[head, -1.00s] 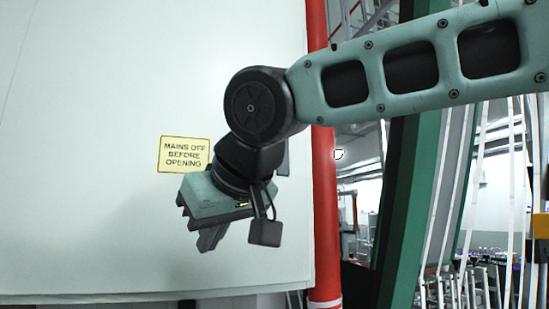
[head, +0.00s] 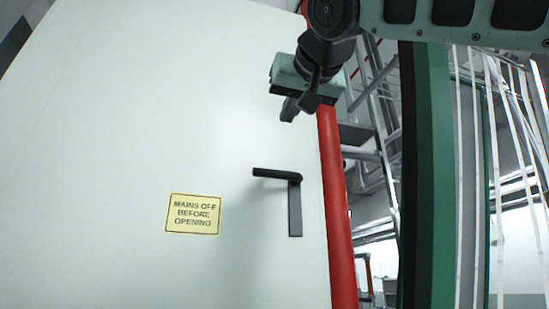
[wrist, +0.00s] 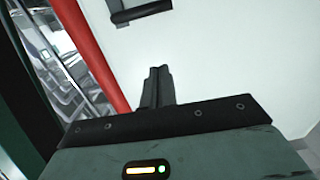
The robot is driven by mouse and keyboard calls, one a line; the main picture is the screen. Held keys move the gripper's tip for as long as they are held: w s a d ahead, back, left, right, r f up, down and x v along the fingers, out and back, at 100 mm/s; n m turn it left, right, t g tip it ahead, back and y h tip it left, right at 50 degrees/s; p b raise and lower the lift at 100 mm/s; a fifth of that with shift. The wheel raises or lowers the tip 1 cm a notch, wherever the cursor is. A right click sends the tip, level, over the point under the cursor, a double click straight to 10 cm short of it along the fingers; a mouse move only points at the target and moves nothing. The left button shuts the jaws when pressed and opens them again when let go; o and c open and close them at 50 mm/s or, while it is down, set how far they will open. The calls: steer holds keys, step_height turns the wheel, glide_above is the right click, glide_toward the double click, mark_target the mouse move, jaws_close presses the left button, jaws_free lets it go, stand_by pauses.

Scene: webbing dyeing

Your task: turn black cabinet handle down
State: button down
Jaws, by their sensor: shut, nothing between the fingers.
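The black cabinet handle (head: 277,174) is on the pale cabinet door (head: 120,130). Its lever points left, roughly level, from the top of a vertical black plate. My gripper (head: 289,110) is above the handle in the head view, apart from it, with its fingers shut and empty. In the wrist view the shut fingers (wrist: 157,84) point toward the door, and part of the black handle (wrist: 140,10) shows at the top edge, cut off by the frame.
A yellow sign (head: 193,214) reading "MAINS OFF BEFORE OPENING" is on the door, left of the handle. A red vertical pipe (head: 336,200) runs along the door's right edge. A green upright (head: 440,180) and hanging white strips stand further right.

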steer(key=w+a+f+p, duration=0.1)
steer(key=w+f+p, duration=0.1)
steer(key=w, duration=0.3)
steer(key=w+a+f+p, duration=0.2)
steer(key=w+p, duration=0.2)
steer(key=w, duration=0.1)
steer(key=shift+w+f, duration=0.15)
steer(key=shift+f, duration=0.1)
steer(key=shift+f, duration=0.1)
stand_by(0.3)
